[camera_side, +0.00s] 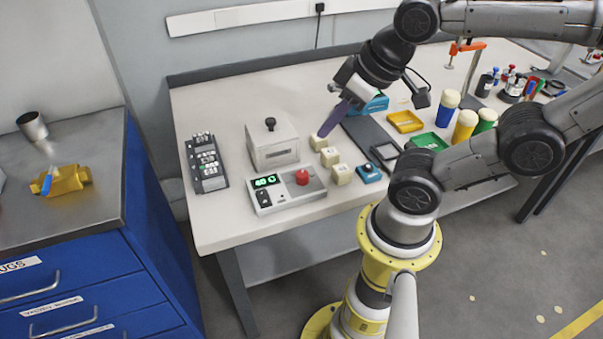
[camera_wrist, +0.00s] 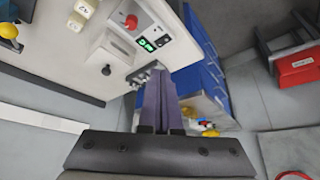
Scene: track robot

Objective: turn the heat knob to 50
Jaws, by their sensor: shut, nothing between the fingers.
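The red heat knob (camera_side: 302,177) sits on a grey-white control box (camera_side: 287,199) on the bench. Its green display (camera_side: 265,182) appears to read 40 C. In the wrist view the red knob (camera_wrist: 131,21) and the green display (camera_wrist: 146,45) show near the top, beyond the fingertips. My gripper (camera_side: 323,134) has long purple fingers pointing down and is shut and empty. It is above the bench, behind and to the right of the knob, near the cream blocks and apart from the knob. In the wrist view my gripper (camera_wrist: 160,75) shows its fingers together.
A white box with a black knob (camera_side: 272,142) stands behind the control box. A dark switch block (camera_side: 206,163) is at left. Cream blocks (camera_side: 330,157) and a small blue item (camera_side: 370,173) lie to the right. Yellow (camera_side: 405,121) and green trays (camera_side: 428,142) are further right.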

